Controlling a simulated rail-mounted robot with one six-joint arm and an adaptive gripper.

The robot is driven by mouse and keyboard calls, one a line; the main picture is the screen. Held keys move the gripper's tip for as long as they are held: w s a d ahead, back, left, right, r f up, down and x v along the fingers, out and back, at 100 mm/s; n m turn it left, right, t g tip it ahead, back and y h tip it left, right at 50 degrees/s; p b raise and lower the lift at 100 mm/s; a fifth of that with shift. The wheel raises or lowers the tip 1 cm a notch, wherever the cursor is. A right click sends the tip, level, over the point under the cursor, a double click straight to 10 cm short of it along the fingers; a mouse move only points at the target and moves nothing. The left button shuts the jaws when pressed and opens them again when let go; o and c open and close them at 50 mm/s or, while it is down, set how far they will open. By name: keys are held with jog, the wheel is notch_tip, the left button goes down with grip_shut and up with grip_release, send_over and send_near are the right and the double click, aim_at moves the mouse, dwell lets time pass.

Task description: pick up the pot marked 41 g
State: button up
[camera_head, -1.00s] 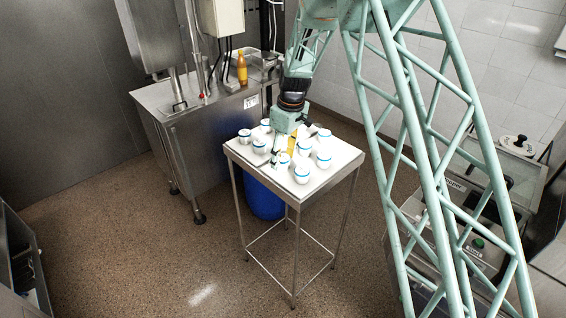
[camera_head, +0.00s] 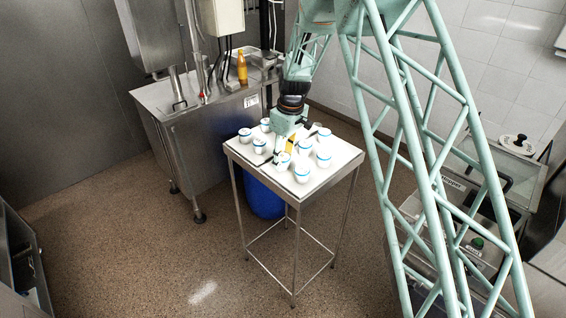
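Several small white pots with blue bands stand on a small white-topped table (camera_head: 318,182). One pot (camera_head: 302,174) is at the front, one (camera_head: 323,159) at the right, one (camera_head: 245,135) at the left, and one (camera_head: 283,161) near the middle. The weight marks are too small to read, so I cannot tell which pot is the 41 g one. My gripper (camera_head: 277,152) points down over the middle of the table, among the pots, close to the middle pot. Its fingers are small and partly hidden, and I cannot tell whether they hold anything.
A steel cabinet (camera_head: 185,125) with an orange bottle (camera_head: 242,68) on top stands behind and left of the table. A blue drum (camera_head: 262,200) is under the table. A machine with a lid (camera_head: 500,170) is at the right. The floor in front is clear.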

jog(key=c, duration=0.3)
jog(key=shift+r, duration=0.15)
jog(key=shift+r+b, duration=0.45)
jog(key=shift+r, duration=4.4)
jog(key=shift+w, duration=0.1)
